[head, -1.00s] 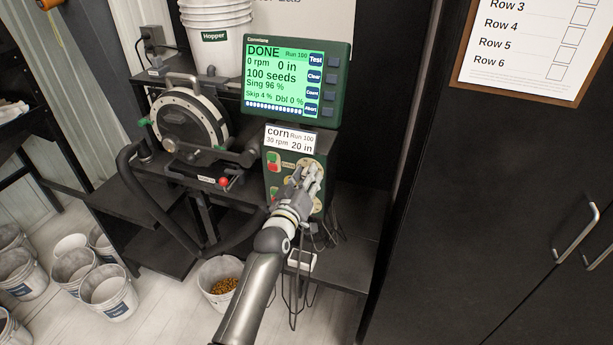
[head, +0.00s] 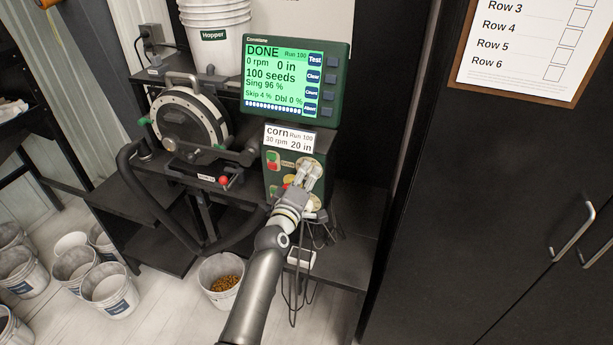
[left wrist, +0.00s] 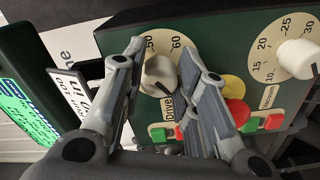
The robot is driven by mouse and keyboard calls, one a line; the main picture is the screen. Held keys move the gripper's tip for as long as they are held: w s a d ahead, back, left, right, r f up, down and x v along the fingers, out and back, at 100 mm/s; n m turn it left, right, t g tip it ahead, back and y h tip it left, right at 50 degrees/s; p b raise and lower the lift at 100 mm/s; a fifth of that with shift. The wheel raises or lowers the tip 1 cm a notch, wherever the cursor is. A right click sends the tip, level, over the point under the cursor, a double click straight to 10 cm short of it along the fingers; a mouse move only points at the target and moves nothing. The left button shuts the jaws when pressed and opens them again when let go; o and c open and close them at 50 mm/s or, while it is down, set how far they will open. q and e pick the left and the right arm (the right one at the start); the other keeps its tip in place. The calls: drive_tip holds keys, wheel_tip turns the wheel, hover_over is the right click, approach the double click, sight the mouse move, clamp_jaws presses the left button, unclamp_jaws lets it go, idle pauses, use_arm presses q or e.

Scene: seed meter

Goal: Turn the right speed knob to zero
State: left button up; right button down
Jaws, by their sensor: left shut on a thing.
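The green control panel (head: 272,188) sits below the monitor. In the left wrist view, the pale drive knob (left wrist: 160,74) sits on a cream dial with 50 and 60 visible; the rest of its scale is hidden by my fingers. My left gripper (head: 312,170) is at the panel's upper right. In the left wrist view, my left gripper (left wrist: 165,75) has a finger on each side of the drive knob and is shut on it. A white vacuum knob (left wrist: 298,60) on its own dial is clear of the fingers. My right gripper is not in view.
The monitor (head: 291,80) reads DONE, 0 rpm, 0 in. A card (head: 289,138) below it reads corn, 30 rpm, 20 in. Cables (head: 300,285) hang below the panel.

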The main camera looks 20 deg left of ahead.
use_arm(q)
drive_tip(key=shift+f, duration=0.2)
idle(0.3)
drive_tip(key=o, duration=0.9)
drive_tip(key=shift+c, duration=0.2)
drive_tip(key=shift+o, duration=0.9)
drive_tip(key=shift+r, duration=0.1)
drive_tip(key=shift+s, duration=0.15)
drive_tip(key=s, duration=1.1)
drive_tip(key=shift+s+a, duration=0.15)
drive_tip(key=shift+s, duration=0.25)
